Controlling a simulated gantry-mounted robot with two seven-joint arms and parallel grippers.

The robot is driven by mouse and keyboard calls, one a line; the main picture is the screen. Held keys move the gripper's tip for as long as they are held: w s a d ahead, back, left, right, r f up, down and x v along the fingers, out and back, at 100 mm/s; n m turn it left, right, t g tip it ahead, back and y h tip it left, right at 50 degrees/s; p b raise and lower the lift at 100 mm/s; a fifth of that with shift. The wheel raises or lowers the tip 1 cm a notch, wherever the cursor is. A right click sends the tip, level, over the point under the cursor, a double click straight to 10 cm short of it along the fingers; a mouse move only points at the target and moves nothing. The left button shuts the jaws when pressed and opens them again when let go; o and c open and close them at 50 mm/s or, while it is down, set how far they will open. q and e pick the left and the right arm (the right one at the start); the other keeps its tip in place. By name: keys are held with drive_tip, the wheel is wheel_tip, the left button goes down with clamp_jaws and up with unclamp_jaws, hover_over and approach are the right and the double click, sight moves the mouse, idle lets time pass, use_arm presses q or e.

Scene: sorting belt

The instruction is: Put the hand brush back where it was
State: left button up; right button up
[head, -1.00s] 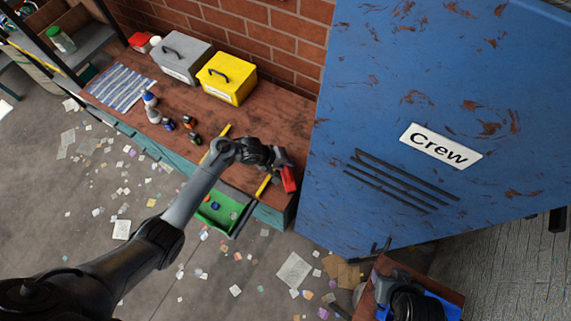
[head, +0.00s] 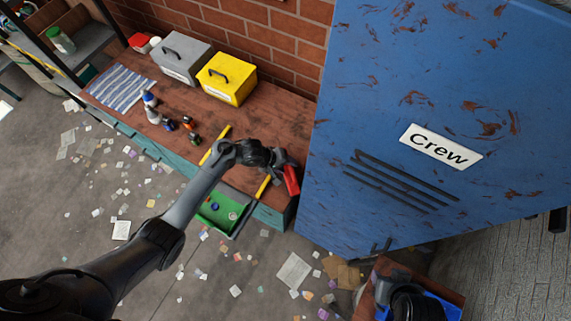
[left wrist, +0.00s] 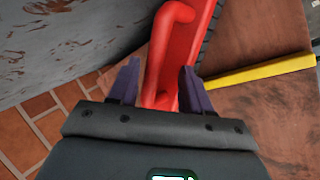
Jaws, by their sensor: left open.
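The red hand brush (head: 291,180) is at the right end of the wooden workbench, close to the blue locker. It also shows in the left wrist view (left wrist: 187,45), with a loop-like red handle and a dark bristle edge on its right. My left gripper (head: 284,163) is at the brush in the head view. In the left wrist view its two purple fingers (left wrist: 158,85) stand apart, with part of the red handle between them. The brush's lower part is hidden behind the gripper body. My right gripper (head: 390,286) appears partly, at the lower right; its jaws are unclear.
The blue locker (head: 430,90) marked "Crew" stands right of the bench (head: 185,105). Yellow strips (head: 216,144) lie on the bench. A yellow box (head: 226,80), grey box (head: 180,57) and bottle (head: 151,107) stand farther left. A green drawer (head: 225,224) juts out in front.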

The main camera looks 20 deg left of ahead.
use_arm(q)
drive_tip(key=shift+r, duration=0.25)
drive_tip(key=p+v, duration=0.4)
drive_tip(key=v, duration=0.7)
drive_tip(key=s+r+m+y, duration=0.2)
drive_tip(key=s+r+m, duration=0.2)
drive_tip(key=s, duration=0.7)
drive_tip(key=s+a+r+m+y, duration=0.1)
drive_tip(key=s+r+m+y, duration=0.2)
drive_tip(key=s, duration=0.8)
wheel_tip(320, 180, up, 3)
drive_tip(key=shift+a+r+m, duration=0.1)
drive_tip(key=shift+a+m, duration=0.25)
drive_tip(key=shift+m, duration=0.85)
